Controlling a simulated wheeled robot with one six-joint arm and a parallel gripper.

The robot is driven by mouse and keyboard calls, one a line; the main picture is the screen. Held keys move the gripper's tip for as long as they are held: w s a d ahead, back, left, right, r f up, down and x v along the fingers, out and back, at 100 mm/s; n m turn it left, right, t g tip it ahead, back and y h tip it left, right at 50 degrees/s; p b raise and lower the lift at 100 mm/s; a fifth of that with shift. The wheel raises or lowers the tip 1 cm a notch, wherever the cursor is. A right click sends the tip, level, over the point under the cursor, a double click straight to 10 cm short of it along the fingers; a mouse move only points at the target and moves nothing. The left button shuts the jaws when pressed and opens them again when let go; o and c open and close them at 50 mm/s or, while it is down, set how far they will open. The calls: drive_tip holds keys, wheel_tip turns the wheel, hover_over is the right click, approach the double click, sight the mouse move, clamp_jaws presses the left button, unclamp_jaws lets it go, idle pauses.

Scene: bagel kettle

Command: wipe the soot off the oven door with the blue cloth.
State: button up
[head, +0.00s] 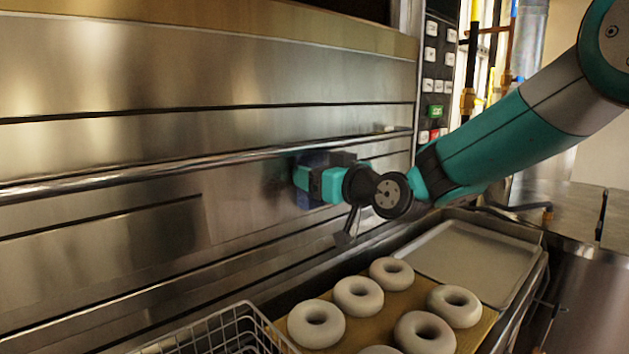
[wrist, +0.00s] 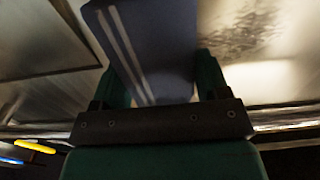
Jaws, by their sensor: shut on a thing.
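The oven door (head: 235,210) is a brushed steel panel filling the left of the head view, with a horizontal bar handle (head: 130,176) across it. My gripper (head: 308,183) is at the door's right part, just below the handle. It is shut on the blue cloth (wrist: 155,45), which has pale stripes and extends past my fingers in the wrist view. In the head view only a dark blue bit of the cloth (head: 311,159) shows beside the gripper. Dark speckled soot (wrist: 245,25) shows to the right of the cloth in the wrist view. I cannot tell whether the cloth touches the door.
Several pale bagels (head: 317,323) lie on a tan board below the arm. An empty grey tray (head: 468,258) is behind them. A wire basket (head: 225,335) stands at the bottom. A button panel (head: 435,75) and pipes are at the upper right.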

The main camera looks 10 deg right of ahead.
sight(258, 181)
drive_tip(key=shift+s+a+p, duration=0.2)
drive_tip(key=shift+s+a, duration=0.85)
drive_tip(key=shift+a, duration=0.5)
drive_tip(key=shift+s+a+p, duration=0.2)
drive_tip(key=shift+s+a, duration=0.8)
drive_tip(key=shift+a, duration=0.5)
drive_tip(key=shift+s+a+p, duration=0.2)
drive_tip(key=shift+s+a, duration=0.85)
drive_tip(key=shift+a, duration=0.5)
drive_tip(key=shift+s+b, duration=0.25)
drive_tip(key=shift+b, duration=0.05)
drive_tip(key=shift+b+v, duration=1.1)
drive_tip(key=shift+v, duration=1.65)
drive_tip(key=shift+d, duration=0.15)
drive_tip(key=b+v, duration=0.1)
drive_tip(key=v, duration=0.1)
drive_tip(key=shift+s+d, duration=0.25)
drive_tip(key=shift+s, duration=0.1)
